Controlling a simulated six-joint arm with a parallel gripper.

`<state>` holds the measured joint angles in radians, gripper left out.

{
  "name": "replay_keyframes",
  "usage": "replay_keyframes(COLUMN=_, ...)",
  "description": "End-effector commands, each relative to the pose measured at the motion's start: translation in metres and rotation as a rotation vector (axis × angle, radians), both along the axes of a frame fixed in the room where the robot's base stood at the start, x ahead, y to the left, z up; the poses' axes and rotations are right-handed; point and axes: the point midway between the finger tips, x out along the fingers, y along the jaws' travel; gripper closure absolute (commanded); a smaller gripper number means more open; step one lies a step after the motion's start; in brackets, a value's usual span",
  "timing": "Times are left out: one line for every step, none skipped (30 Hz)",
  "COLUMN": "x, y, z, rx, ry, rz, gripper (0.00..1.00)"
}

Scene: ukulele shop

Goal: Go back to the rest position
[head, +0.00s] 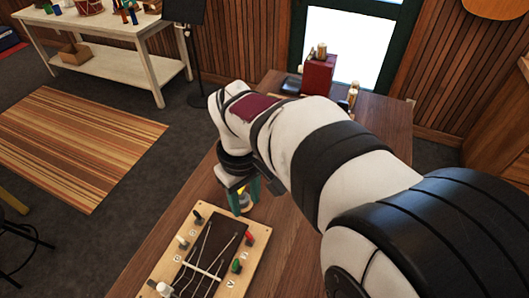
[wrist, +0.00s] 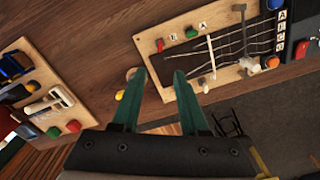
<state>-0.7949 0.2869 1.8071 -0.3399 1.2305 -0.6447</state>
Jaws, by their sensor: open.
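My gripper (head: 243,197) is above the wooden bench, just beyond the far end of a light wooden board (head: 258,225). Its two teal fingers stand apart in the wrist view (wrist: 158,73), with nothing held between them. The board has a dark panel, pale strings and coloured pegs; it also shows at the upper right of the wrist view (wrist: 150,47). My arm hides much of the bench in the head view.
A red box (head: 318,76) with small bottles stands at the bench's far end. Another wooden board (wrist: 50,76) with pegs and tools lies left in the wrist view. A white table (head: 100,75) and striped rug (head: 75,140) are left of the bench (head: 385,125).

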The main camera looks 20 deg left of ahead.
Motion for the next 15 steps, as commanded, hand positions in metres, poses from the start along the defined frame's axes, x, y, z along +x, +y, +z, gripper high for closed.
replay_keyframes(x=0.0004, y=0.0003, z=0.0056, rx=0.000, ry=-0.001, rz=0.000, gripper=0.56)
replay_keyframes(x=0.0002, y=0.0002, z=0.0080, rx=0.000, ry=-0.001, rz=-0.001, gripper=0.56)
replay_keyframes(x=-0.0001, y=-0.0001, z=0.0101, rx=0.000, ry=0.000, rz=-0.001, gripper=0.56)
replay_keyframes(x=-0.0001, y=-0.0001, z=0.0111, rx=0.000, ry=0.000, rz=-0.001, gripper=0.56)
replay_keyframes(x=-0.0002, y=-0.0001, z=0.0117, rx=0.000, ry=0.000, rz=-0.001, gripper=0.56)
replay_keyframes(x=-0.0002, y=-0.0001, z=0.0119, rx=0.000, ry=0.000, rz=0.000, gripper=0.56)
replay_keyframes(x=-0.0002, y=-0.0001, z=0.0118, rx=0.000, ry=0.000, rz=0.000, gripper=0.56)
replay_keyframes(x=-0.0002, y=-0.0001, z=0.0117, rx=0.000, ry=0.000, rz=0.000, gripper=0.56)
replay_keyframes(x=-0.0002, y=-0.0001, z=0.0116, rx=-0.001, ry=0.000, rz=0.000, gripper=0.56)
replay_keyframes(x=-0.0002, y=-0.0001, z=0.0115, rx=-0.001, ry=0.000, rz=-0.001, gripper=0.56)
replay_keyframes(x=-0.0002, y=-0.0001, z=0.0115, rx=-0.001, ry=0.000, rz=0.000, gripper=0.56)
replay_keyframes(x=-0.0002, y=-0.0001, z=0.0114, rx=-0.001, ry=0.000, rz=-0.001, gripper=0.56)
replay_keyframes(x=-0.0002, y=-0.0001, z=0.0114, rx=-0.001, ry=0.000, rz=-0.001, gripper=0.56)
replay_keyframes(x=-0.0002, y=-0.0001, z=0.0113, rx=-0.001, ry=0.000, rz=-0.001, gripper=0.56)
replay_keyframes(x=-0.0001, y=-0.0006, z=0.0114, rx=0.000, ry=0.001, rz=-0.003, gripper=0.56)
